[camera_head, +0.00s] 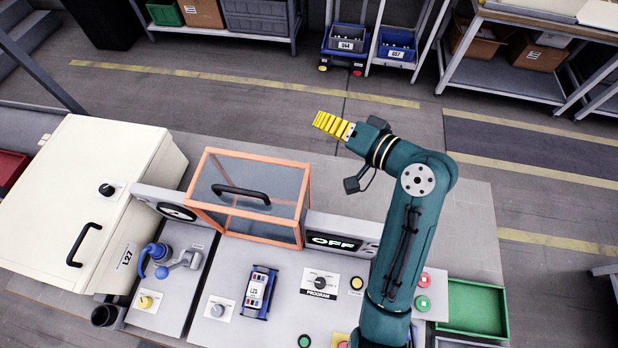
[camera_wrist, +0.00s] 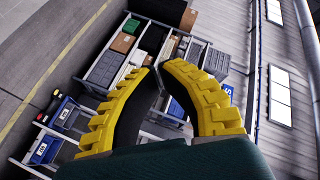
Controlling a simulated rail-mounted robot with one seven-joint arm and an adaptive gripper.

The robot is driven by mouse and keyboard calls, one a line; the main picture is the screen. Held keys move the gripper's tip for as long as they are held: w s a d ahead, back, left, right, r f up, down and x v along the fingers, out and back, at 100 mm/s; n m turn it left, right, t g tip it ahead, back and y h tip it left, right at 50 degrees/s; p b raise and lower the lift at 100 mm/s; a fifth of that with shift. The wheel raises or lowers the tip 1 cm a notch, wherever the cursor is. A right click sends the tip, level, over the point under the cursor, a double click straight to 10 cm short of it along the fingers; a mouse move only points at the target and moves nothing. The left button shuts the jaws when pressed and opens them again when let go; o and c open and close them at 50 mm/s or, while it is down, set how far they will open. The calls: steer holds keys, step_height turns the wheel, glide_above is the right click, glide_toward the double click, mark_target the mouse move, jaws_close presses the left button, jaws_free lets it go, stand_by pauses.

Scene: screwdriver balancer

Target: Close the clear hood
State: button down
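The clear hood (camera_head: 255,182) is a see-through box with an orange frame, at the back middle of the bench in the head view. A black handle (camera_head: 241,192) crosses its large upper panel. I cannot tell whether its lower edge rests on the bench. My gripper (camera_head: 318,121), with ribbed yellow fingers, is up and to the right of the hood, apart from it and pointing left, away from the handle. In the wrist view my gripper (camera_wrist: 159,67) shows a gap between its fingertips and holds nothing. The hood is not in the wrist view.
A cream cabinet (camera_head: 75,185) stands left of the hood. An "OFF" display (camera_head: 334,242) is on its right. In front are a blue device (camera_head: 258,292), a program knob (camera_head: 320,283) and buttons. A green tray (camera_head: 475,308) is at right. Shelves stand behind across open floor.

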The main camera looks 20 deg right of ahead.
steer(key=s+d+f+m+y+b, duration=0.2)
steer(key=d+f, duration=0.1)
steer(key=f, duration=0.3)
steer(key=s+d+f+m+y+b, duration=0.2)
steer(key=s+f+b, duration=0.1)
steer(key=f, duration=0.2)
steer(key=w+a+p, duration=0.2)
steer(key=w+a, duration=0.2)
steer(key=a, duration=0.4)
steer(key=shift+w, duration=0.15)
steer(key=shift+a+r, duration=0.1)
